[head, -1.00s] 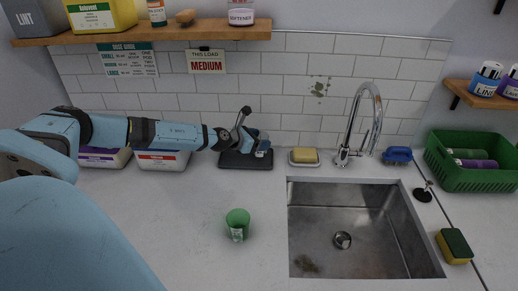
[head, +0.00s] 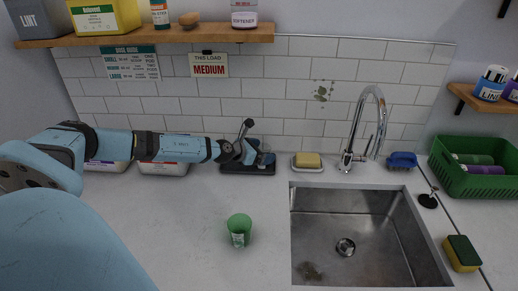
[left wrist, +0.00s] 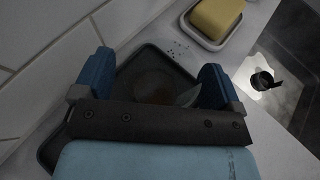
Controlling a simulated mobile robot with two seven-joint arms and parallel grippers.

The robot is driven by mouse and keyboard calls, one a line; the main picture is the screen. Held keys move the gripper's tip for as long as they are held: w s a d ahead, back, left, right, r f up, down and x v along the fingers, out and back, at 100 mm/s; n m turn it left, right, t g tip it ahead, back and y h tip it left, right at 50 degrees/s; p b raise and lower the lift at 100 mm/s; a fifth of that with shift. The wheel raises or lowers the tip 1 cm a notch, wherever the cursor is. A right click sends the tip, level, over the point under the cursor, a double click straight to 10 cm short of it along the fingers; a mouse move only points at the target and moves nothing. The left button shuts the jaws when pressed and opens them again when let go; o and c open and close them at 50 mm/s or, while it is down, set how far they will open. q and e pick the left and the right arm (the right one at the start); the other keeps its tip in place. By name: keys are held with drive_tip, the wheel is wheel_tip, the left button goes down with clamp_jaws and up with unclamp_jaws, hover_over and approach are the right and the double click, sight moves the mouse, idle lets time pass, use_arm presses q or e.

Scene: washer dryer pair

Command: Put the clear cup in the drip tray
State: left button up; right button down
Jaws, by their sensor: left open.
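The drip tray (head: 233,169) is a dark, shallow tray on the counter against the tiled wall. It also shows in the left wrist view (left wrist: 160,52). The clear cup (head: 265,160) stands in the tray, partly hidden by my gripper. In the left wrist view the cup (left wrist: 152,84) is a faint see-through round shape on the tray, between my fingers. My left gripper (head: 256,150) is over the tray; its two blue fingers (left wrist: 155,80) are spread apart. I cannot tell whether they touch the cup. My right gripper is not in view.
A soap dish with yellow soap (head: 307,161) stands just right of the tray. The sink (head: 365,235) and faucet (head: 370,125) are further right. A green cup (head: 239,229) stands on the counter in front. White tubs (head: 164,168) stand left of the tray.

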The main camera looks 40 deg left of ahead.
use_arm(q)
drive_tip(key=shift+r, duration=0.4)
drive_tip(key=b+v, duration=0.4)
drive_tip(key=v, duration=0.8)
drive_tip(key=shift+f, duration=0.15)
